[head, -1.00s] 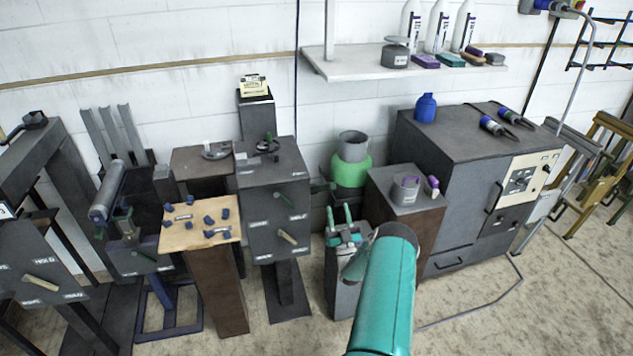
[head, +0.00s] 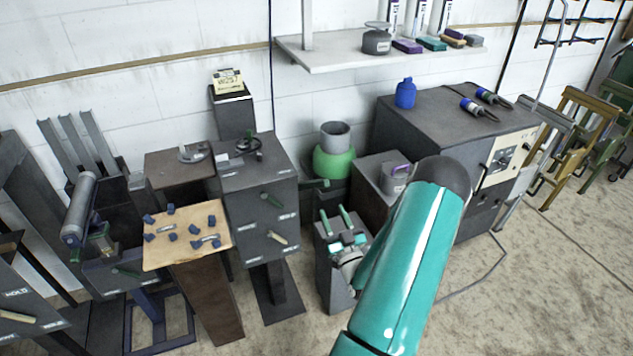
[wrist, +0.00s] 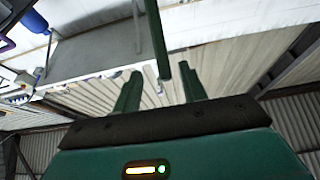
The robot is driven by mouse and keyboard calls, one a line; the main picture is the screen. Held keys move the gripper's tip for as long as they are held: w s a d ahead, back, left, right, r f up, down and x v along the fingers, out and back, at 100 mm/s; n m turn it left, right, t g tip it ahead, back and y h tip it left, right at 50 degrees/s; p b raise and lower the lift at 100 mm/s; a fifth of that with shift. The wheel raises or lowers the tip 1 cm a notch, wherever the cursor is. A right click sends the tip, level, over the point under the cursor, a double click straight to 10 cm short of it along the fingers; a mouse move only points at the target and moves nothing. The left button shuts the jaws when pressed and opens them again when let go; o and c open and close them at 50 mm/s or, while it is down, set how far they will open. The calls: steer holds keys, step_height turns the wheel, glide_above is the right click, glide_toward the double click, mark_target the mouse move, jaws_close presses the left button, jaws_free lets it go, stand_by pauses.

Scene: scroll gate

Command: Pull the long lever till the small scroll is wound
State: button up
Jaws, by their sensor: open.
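My gripper (head: 334,212) is open and empty in the head view, its two green fingers pointing up in front of a grey stand (head: 334,290). Its fingers also show in the wrist view (wrist: 158,88), with a dark green rod (wrist: 158,40) appearing between them. A grey roller (head: 78,210) sits tilted on a frame at the left. I cannot tell which piece is the long lever or the small scroll.
A wooden-topped stand (head: 160,258) with several small blue pieces is left of the cabinet. A green gas bottle (head: 334,162) stands behind my gripper. A large grey cabinet (head: 425,120) is to the right. The floor (head: 560,270) at the right is clear.

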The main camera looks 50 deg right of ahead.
mark_target(320, 182)
steer(key=x, duration=1.1)
steer(key=shift+w+r, duration=0.15)
steer(key=shift+w, duration=0.2)
steer(key=shift+c, duration=0.4)
jaws_close()
